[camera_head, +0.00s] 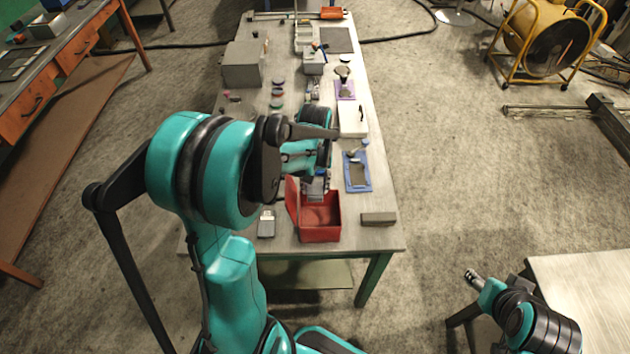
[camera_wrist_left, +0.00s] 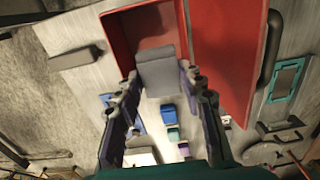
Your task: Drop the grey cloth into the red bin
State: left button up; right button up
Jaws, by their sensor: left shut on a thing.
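The red bin (camera_head: 320,220) stands near the front end of the long table, with its red lid (camera_head: 292,203) open on the left side. In the left wrist view the bin (camera_wrist_left: 150,25) is at the top, with a large red panel to its right. My left gripper (camera_head: 316,180) is above the bin's far part, partly hidden by its own arm. In the left wrist view its fingers (camera_wrist_left: 158,76) are shut on the grey cloth (camera_wrist_left: 157,70), which overlaps the bin opening in the picture. My right gripper (camera_head: 472,278) is small at the lower right, away from the bin.
A grey block (camera_head: 378,219) lies right of the bin and a small grey item (camera_head: 266,225) left of it. A blue tray (camera_head: 358,172) and a white box (camera_head: 352,119) are farther back. A yellow fan (camera_head: 543,45) stands on the floor at the right.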

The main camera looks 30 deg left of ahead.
aim_at(315, 190)
pick_arm(q)
jog(key=shift+s+d+r, duration=0.1)
jog(key=shift+s+r, duration=0.1)
jog(key=shift+s, duration=0.05)
jog(key=shift+f, duration=0.25)
notch_tip(315, 190, down, 6)
jog(key=b, duration=0.4)
pick_arm(e)
notch_tip(315, 190, down, 4)
jog(key=shift+s+r, duration=0.1)
jog(key=shift+s, duration=0.05)
pick_arm(q)
jog(key=shift+r, duration=0.1)
pick_arm(e)
jog(key=shift+d, duration=0.1)
pick_arm(q)
jog(key=o, duration=1.2)
notch_tip(315, 190, up, 12)
